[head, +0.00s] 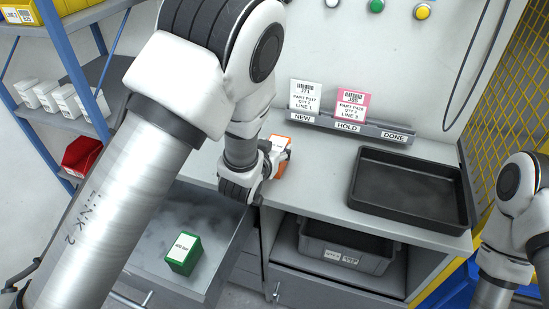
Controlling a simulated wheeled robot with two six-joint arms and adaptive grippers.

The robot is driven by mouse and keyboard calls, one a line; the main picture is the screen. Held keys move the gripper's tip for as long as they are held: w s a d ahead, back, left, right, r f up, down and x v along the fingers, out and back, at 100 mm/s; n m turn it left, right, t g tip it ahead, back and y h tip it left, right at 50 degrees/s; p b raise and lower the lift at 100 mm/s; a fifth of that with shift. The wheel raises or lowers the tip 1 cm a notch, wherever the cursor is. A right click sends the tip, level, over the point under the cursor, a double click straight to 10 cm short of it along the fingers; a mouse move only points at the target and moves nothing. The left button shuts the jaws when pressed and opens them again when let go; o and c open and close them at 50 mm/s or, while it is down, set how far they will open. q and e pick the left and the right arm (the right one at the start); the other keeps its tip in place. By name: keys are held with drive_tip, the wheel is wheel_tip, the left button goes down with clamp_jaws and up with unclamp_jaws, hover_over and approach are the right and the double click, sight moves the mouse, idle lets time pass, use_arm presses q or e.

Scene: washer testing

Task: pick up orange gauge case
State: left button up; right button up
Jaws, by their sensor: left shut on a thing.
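The orange gauge case (283,158), orange with a white label area, is on or just above the grey worktop, left of the black tray. My left gripper (262,172) is at its left side and shut on it. The wrist hides the fingertips and part of the case, so I cannot tell whether the case touches the worktop. My right arm comes in at the right edge, and its gripper is out of view.
An empty black tray (409,191) lies on the worktop. A card rail (351,125) marked NEW, HOLD and DONE stands behind. A green box (183,254) sits in the open drawer below left. A grey bin (345,247) is under the worktop. Blue shelving stands left.

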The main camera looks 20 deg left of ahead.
use_arm(q)
drive_tip(key=shift+s+f, duration=0.15)
drive_tip(key=shift+f, duration=0.15)
